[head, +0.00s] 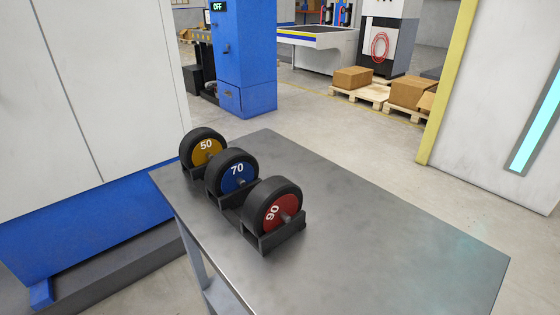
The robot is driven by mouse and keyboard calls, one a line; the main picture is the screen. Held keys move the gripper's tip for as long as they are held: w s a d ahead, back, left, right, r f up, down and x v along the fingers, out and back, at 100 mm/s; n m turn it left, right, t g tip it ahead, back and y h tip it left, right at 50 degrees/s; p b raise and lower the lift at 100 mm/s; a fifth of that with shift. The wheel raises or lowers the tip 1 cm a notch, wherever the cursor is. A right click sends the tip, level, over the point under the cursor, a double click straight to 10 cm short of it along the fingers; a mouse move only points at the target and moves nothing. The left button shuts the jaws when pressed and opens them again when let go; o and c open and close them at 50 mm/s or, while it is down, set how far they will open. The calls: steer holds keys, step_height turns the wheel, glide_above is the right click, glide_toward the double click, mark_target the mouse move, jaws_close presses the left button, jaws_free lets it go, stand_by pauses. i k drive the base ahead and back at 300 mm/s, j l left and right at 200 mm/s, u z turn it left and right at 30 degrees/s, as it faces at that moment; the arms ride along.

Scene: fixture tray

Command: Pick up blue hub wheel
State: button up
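The blue hub wheel (238,178) stands upright on the metal table, a black tire with a blue hub marked 70 and a short axle stub. It sits in the middle of a row in a dark fixture tray (272,243). A yellow hub wheel (206,151) marked 50 stands behind it to the left. A red hub wheel (284,208) marked 90 stands in front of it to the right and overlaps its lower right edge in the picture. My gripper is not in view.
The grey metal table (390,235) is bare to the right of the wheels. A white and blue cabinet (90,110) stands close to the table's left side. A white panel with a yellow edge (500,110) stands beyond at the right. Cardboard boxes (353,77) are on pallets far back.

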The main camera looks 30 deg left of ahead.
mark_target(232, 168)
steer(key=i+j+z, duration=0.25)
steer(key=j, duration=1.1)
steer(key=j+z, duration=0.3)
steer(key=j, duration=1.05)
